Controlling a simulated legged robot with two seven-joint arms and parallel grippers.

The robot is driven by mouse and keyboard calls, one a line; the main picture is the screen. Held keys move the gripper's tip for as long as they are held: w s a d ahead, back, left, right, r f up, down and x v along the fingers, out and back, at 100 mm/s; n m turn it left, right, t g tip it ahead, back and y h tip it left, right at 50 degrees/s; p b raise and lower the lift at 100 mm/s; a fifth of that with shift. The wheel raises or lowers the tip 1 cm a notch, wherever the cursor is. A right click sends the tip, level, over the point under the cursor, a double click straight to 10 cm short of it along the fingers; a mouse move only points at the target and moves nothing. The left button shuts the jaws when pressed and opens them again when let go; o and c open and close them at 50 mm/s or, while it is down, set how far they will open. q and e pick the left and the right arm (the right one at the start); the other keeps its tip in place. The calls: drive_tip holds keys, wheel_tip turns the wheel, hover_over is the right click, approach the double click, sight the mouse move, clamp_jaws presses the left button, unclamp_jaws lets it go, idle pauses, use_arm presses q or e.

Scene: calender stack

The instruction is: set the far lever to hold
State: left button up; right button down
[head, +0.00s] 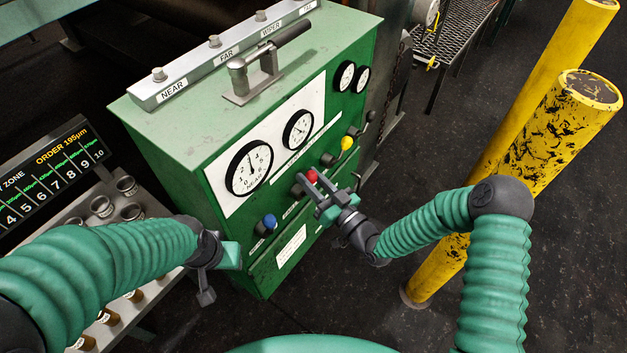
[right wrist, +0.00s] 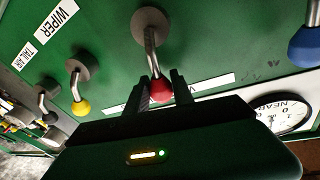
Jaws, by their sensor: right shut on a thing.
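The red-knobbed lever (head: 312,175) is on the front of the green cabinet, between the blue-knobbed lever (head: 269,221) and the yellow-knobbed lever (head: 347,142). My right gripper (head: 314,187) is at the red knob. In the right wrist view, the red knob (right wrist: 160,91) sits between the two dark fingers of my right gripper (right wrist: 162,88), which are shut on it. The lever's grey pivot (right wrist: 151,26) shows beyond. The red lever's own label and position marks cannot be read. My left gripper (head: 218,270) is apart from the cabinet, at its lower left; its finger gap is unclear.
A black-knobbed lever (head: 370,115) is farthest along the cabinet (head: 190,150). Two large gauges (head: 249,168) sit above the levers. Yellow posts (head: 560,130) stand close to my right arm. A rack with cups (head: 102,206) is at the left. Dark floor is open in front.

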drive_tip(key=shift+s+a+n+y+b, duration=0.25)
drive_tip(key=shift+s+n+b, duration=0.1)
drive_tip(key=shift+n+b, duration=0.3)
drive_tip(key=shift+s+a+n+y+b, duration=0.25)
drive_tip(key=shift+s+n+b, duration=0.15)
drive_tip(key=shift+n, duration=0.45)
drive_tip(key=c, duration=1.1)
unclamp_jaws()
drive_tip(key=shift+r, duration=0.1)
drive_tip(key=b+v, duration=0.2)
drive_tip(key=v, duration=1.5)
drive_tip(key=shift+b, duration=0.4)
